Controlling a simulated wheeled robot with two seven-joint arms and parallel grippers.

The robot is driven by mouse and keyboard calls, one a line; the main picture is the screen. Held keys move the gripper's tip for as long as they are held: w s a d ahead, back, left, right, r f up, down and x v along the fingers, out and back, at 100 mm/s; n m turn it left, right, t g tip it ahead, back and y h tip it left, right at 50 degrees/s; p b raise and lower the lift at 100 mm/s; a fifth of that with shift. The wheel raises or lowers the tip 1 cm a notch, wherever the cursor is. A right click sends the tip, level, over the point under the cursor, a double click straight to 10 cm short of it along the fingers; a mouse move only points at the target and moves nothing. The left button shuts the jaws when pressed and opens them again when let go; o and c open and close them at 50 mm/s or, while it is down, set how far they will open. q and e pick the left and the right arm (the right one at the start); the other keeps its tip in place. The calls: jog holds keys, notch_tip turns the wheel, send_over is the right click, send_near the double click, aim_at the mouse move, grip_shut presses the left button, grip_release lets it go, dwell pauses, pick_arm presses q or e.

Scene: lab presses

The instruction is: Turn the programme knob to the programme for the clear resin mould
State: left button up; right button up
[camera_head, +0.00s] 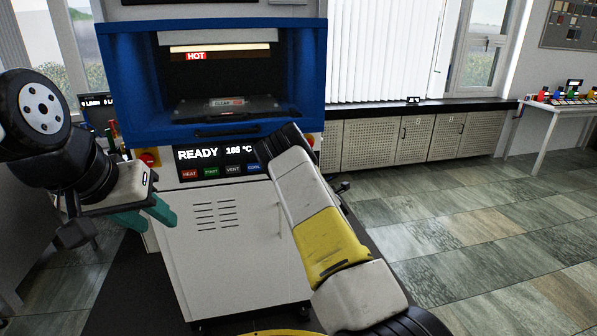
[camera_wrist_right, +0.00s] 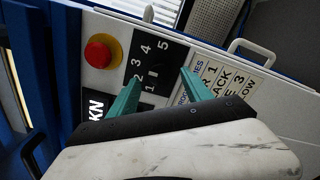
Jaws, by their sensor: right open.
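The programme knob (camera_wrist_right: 153,76) is dark on a black dial plate (camera_wrist_right: 166,58) numbered 1 to 5 in the right wrist view. A small pale mark shows near the 1; the setting is unclear. My right gripper (camera_wrist_right: 162,73) is open, its teal fingers on either side of the knob; contact is unclear. A programme list (camera_wrist_right: 218,82) beside the dial is partly hidden by a finger. In the head view, a mould labelled CLEAR (camera_head: 226,103) lies in the blue press (camera_head: 120,70). My left gripper (camera_head: 158,213) is open and empty, left of the press cabinet.
The press display (camera_head: 212,153) reads READY and 165 °C, with buttons below. A HOT sign (camera_head: 196,56) shows inside. A red stop button (camera_wrist_right: 102,51) is close to the right gripper. My right arm hides part of the press front. Floor at the right is clear.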

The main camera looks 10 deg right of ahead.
jog(key=shift+s+d, duration=0.1)
jog(key=shift+s, duration=2.2)
